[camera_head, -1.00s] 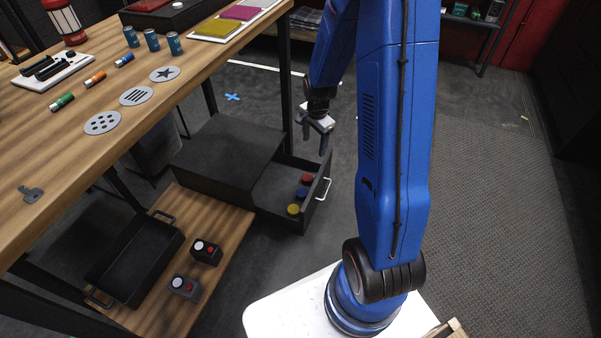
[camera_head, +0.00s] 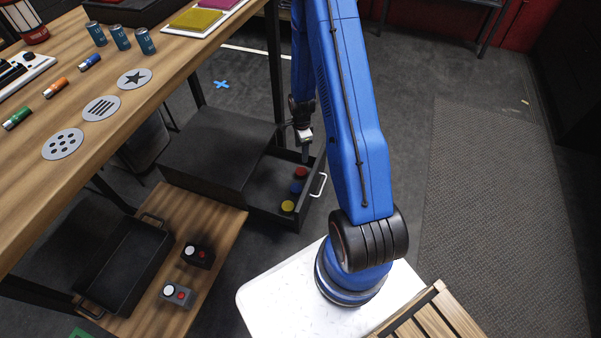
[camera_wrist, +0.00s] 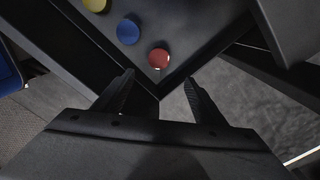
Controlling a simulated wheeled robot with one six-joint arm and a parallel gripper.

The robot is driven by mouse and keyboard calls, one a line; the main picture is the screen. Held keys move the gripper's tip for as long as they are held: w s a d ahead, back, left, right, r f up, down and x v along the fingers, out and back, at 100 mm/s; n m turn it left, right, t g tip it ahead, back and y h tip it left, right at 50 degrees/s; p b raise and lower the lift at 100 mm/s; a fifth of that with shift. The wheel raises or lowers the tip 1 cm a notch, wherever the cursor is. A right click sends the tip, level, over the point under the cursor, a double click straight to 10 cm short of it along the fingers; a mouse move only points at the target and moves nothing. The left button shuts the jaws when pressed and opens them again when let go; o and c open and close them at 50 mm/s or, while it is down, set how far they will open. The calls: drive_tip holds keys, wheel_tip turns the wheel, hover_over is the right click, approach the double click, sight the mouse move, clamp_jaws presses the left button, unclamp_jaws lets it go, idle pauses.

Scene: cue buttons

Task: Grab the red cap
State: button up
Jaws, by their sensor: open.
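The red cap (camera_head: 301,172) lies in the open dark drawer (camera_head: 262,207), at the far end of a row with the blue cap (camera_head: 296,187) and the yellow cap (camera_head: 287,207). In the wrist view the red cap (camera_wrist: 159,58) sits near the drawer's corner, beyond my fingertips. The blue cap (camera_wrist: 128,32) and yellow cap (camera_wrist: 95,4) are up and left of it. My gripper (camera_head: 305,155) hangs over the drawer's far end, close to the red cap. In the wrist view my gripper (camera_wrist: 160,82) is open and empty, its two fingers spread apart. It does not touch the cap.
The drawer's walls and its white handle (camera_head: 318,186) are close to my gripper. The wooden table (camera_head: 150,100) stands to the left. A low shelf (camera_head: 205,215) holds a black tray (camera_head: 130,262) and two button boxes. Floor to the right is clear.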

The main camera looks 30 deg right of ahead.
hover_over(301, 171)
wheel_tip(301, 171, down, 10)
drive_tip(key=shift+d+r, duration=0.15)
drive_tip(key=shift+r, duration=0.05)
drive_tip(key=shift+f, duration=2.6)
drive_tip(key=shift+c, duration=0.4)
drive_tip(key=c, duration=1)
